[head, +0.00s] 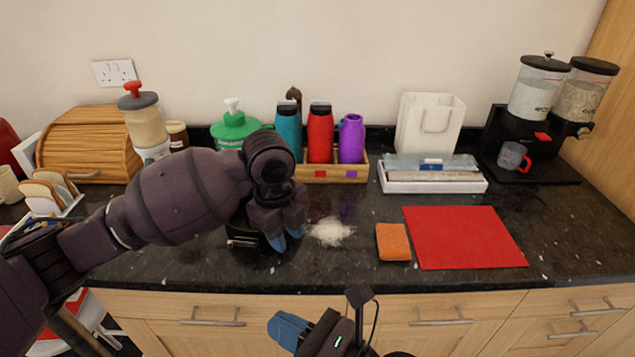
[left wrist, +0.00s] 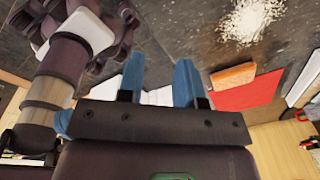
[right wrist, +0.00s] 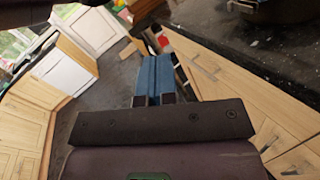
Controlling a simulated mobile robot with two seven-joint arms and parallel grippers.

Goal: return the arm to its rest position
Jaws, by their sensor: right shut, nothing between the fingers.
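My left arm (head: 180,195) reaches in from the left over the dark counter. My left gripper (head: 285,236) points down just left of a patch of white powder (head: 330,231). In the left wrist view its two blue fingers (left wrist: 158,78) stand apart with nothing held between them. My right gripper (head: 288,331) is low at the front, in front of the drawers and below the counter top. In the right wrist view its blue fingers (right wrist: 153,77) lie together, empty.
An orange sponge (head: 393,242) and a red mat (head: 465,238) lie right of the powder. A dark round object (head: 240,235) is partly hidden behind my left gripper. Bottles in a wooden tray (head: 335,175) stand at the back.

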